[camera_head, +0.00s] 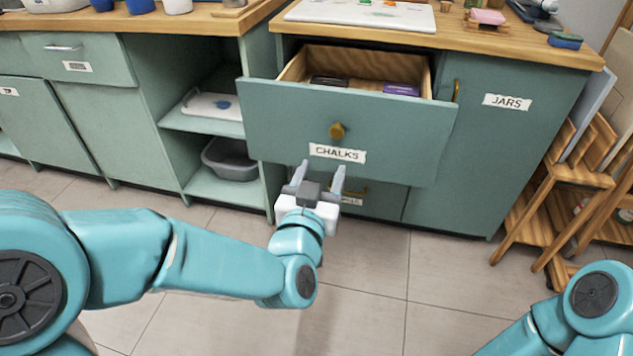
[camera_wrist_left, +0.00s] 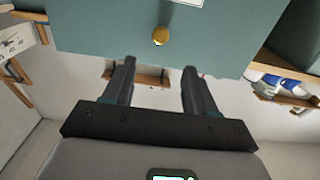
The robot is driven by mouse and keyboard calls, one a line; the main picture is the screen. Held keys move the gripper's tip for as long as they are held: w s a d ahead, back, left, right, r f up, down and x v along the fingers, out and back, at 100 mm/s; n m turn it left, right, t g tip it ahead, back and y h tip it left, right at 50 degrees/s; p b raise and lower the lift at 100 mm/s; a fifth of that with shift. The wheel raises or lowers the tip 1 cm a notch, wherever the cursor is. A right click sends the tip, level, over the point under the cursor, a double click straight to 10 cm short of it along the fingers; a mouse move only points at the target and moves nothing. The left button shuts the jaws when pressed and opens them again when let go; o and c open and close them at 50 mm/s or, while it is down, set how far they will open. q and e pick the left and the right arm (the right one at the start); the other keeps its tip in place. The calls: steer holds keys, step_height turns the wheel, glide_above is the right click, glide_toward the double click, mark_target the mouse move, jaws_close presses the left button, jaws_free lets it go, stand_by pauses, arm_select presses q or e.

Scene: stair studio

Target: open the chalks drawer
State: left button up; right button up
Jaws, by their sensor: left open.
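The chalks drawer (camera_head: 270,120) has a teal front with a white CHALKS label (camera_head: 337,153) and a round brass knob (camera_head: 338,131). It stands pulled out from the cabinet, and its wooden inside shows with a dark box (camera_head: 329,81) and a purple box (camera_head: 401,89) in it. My left gripper (camera_head: 319,168) is open and empty, just in front of and below the label, apart from the knob. In the left wrist view the knob (camera_wrist_left: 160,36) is ahead of the open fingers (camera_wrist_left: 157,75). My right gripper is out of view; only part of that arm shows.
A JARS door (camera_head: 508,102) is to the right of the drawer. Open shelves with a grey tub (camera_head: 229,160) are to the left. A wooden rack (camera_head: 570,170) stands at the far right. The tiled floor (camera_head: 375,270) before the cabinet is clear.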

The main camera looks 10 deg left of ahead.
arm_select(q)
steer(key=shift+s, duration=1.7)
steer(key=shift+a, duration=0.1)
